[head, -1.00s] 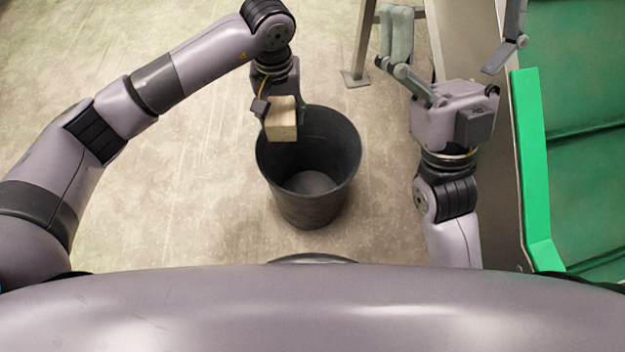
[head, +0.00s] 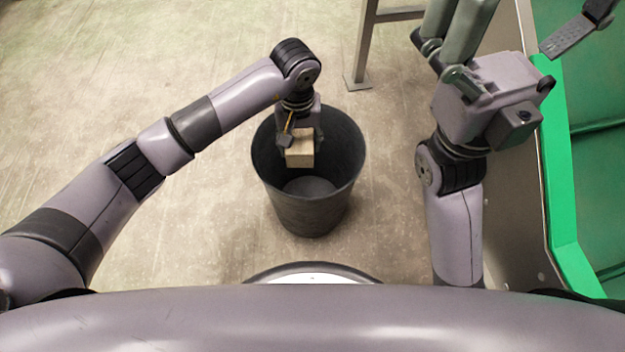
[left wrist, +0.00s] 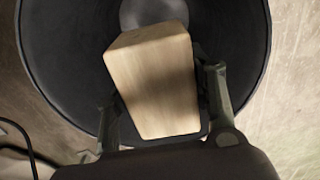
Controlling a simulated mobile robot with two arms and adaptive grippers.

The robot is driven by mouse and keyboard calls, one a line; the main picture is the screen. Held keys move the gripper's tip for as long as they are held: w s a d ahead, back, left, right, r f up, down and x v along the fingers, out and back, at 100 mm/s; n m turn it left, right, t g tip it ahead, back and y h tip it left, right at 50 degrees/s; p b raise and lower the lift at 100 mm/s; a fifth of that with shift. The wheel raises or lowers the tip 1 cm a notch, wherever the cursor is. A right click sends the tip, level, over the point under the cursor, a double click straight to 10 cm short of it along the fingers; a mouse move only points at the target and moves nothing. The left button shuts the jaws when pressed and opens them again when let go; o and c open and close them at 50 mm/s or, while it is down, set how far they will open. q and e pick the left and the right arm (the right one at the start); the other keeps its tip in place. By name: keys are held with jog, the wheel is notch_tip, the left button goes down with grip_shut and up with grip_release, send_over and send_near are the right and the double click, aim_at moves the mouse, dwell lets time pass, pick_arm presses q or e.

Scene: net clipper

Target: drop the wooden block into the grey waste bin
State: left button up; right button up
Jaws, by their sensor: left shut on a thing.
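The wooden block (head: 300,152) is pale and box-shaped. My left gripper (head: 300,142) is shut on it and holds it over the mouth of the grey waste bin (head: 312,212). In the left wrist view the block (left wrist: 155,80) sits between the two fingers, with the dark bin (left wrist: 60,60) behind and around it. The bin stands upright on the floor and its visible bottom looks empty.
A bright green frame (head: 560,180) with a green surface stands along the right side, beside a grey panel. A metal stand leg (head: 362,50) meets the floor behind the bin. The pale floor (head: 120,70) left of the bin is clear.

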pick_arm(q)
jog(key=shift+f, duration=0.1)
jog(key=o, duration=1.4)
jog(key=shift+c, duration=0.2)
notch_tip(320, 180, up, 12)
